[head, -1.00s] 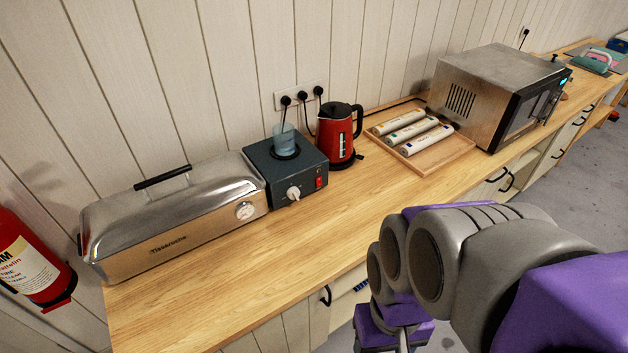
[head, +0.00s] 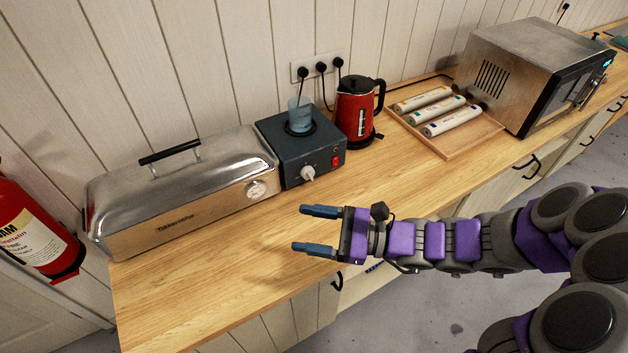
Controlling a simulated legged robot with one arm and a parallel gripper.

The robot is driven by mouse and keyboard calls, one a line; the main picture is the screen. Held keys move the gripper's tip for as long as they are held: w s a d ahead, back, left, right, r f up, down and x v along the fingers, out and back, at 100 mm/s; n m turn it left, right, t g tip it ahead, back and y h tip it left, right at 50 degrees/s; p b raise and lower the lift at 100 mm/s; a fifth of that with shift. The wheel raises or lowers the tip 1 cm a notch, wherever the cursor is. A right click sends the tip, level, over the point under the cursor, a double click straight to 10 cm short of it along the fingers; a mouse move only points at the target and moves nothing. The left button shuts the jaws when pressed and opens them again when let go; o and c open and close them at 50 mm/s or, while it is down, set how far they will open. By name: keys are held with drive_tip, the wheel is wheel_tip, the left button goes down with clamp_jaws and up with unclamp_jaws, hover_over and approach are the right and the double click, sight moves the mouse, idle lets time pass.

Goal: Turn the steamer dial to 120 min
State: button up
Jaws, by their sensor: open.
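The steamer (head: 190,190) is a long silver metal box with a domed lid and a black handle, at the back left of the wooden counter. Its round, pale dial (head: 257,190) is on the front near the right end; its marks are too small to read. My gripper (head: 312,230) is open and empty, its two blue-grey fingers pointing left above the counter's front part. It is to the right of and nearer than the dial, apart from it. My arm reaches in from the right.
A dark hotplate box (head: 290,150) with a white knob and a beaker (head: 300,114) stands right of the steamer. A red kettle (head: 355,112), a wooden tray (head: 462,145) with rolls and a microwave (head: 535,75) follow. A fire extinguisher (head: 35,235) hangs left. The counter before the steamer is clear.

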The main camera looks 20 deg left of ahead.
drive_tip(key=w+f+m+t+y, duration=0.1)
drive_tip(key=w+f+m+t, duration=0.55)
drive_tip(key=w+m, duration=0.3)
drive_tip(key=m+t+h+b, duration=0.1)
drive_tip(key=m+t+h, duration=0.3)
drive_tip(key=m+t, duration=0.45)
approach(312, 178)
drive_tip(key=shift+m+g, duration=0.6)
drive_tip(key=shift+g, duration=0.1)
drive_tip(key=b+x, duration=0.1)
drive_tip(key=x, duration=0.2)
drive_tip(key=b+x, duration=0.1)
drive_tip(key=x, duration=0.2)
drive_tip(key=b+x, duration=0.1)
drive_tip(key=x, duration=0.2)
drive_tip(key=shift+w+d+r+b, duration=0.1)
drive_tip(key=shift+w+r+b, duration=0.25)
drive_tip(key=shift+b, duration=0.05)
drive_tip(key=shift+c, duration=0.4)
drive_tip(key=c, duration=1)
drive_tip(key=shift+o, duration=0.2)
drive_tip(key=shift+r+p, duration=0.1)
drive_tip(key=shift+p, duration=0.6)
drive_tip(key=shift+n, duration=0.3)
